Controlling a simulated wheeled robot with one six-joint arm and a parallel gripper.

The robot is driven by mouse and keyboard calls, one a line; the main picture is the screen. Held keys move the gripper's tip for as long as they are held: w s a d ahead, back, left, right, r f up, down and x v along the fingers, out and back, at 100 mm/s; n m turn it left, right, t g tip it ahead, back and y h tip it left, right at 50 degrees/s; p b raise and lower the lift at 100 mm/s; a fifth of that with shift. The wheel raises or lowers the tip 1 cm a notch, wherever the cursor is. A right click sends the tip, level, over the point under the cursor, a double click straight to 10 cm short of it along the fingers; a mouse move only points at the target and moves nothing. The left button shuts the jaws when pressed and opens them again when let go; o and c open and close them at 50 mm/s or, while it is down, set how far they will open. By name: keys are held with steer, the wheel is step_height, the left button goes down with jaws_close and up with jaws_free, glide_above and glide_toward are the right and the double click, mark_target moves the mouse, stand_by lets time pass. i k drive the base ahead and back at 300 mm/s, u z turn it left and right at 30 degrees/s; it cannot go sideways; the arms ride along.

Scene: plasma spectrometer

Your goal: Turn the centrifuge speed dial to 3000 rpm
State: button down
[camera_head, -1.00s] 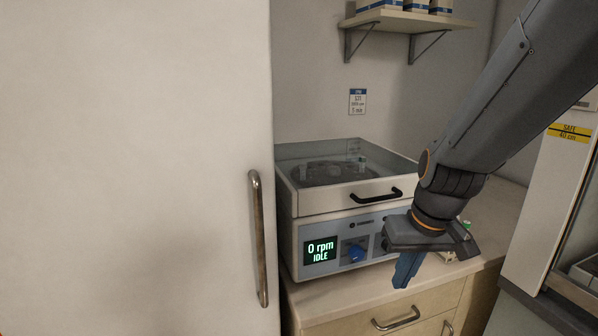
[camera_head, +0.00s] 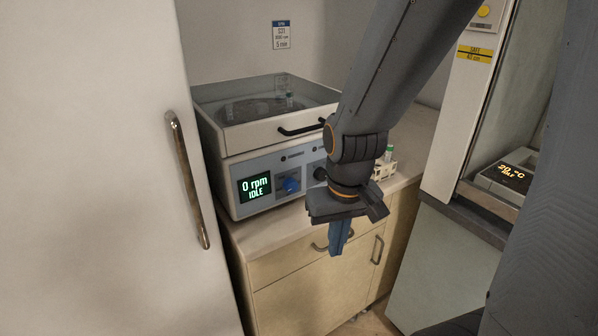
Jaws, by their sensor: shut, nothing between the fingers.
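The centrifuge (camera_head: 225,135) stands on the counter, its clear lid down over the rotor. Its display (camera_head: 255,188) reads 0 rpm IDLE. A blue dial (camera_head: 291,185) sits on the front panel just right of the display. A dark knob (camera_head: 320,174) shows farther right, partly hidden by my arm. My gripper (camera_head: 337,248) points down in front of the counter, right of and below the blue dial and apart from it. Its blue fingers are together with nothing between them.
A tube rack (camera_head: 384,170) stands on the counter right of the centrifuge. A white door with a metal handle (camera_head: 187,180) is close on the left. A cabinet with a sash (camera_head: 480,120) is on the right, with a device reading 20 °C (camera_head: 514,175) inside. A wall label (camera_head: 282,35) hangs behind.

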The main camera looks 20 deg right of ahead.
mark_target(290, 185)
steer(key=u, duration=1.45)
steer(key=k, duration=1.15)
steer(key=z, duration=1.4)
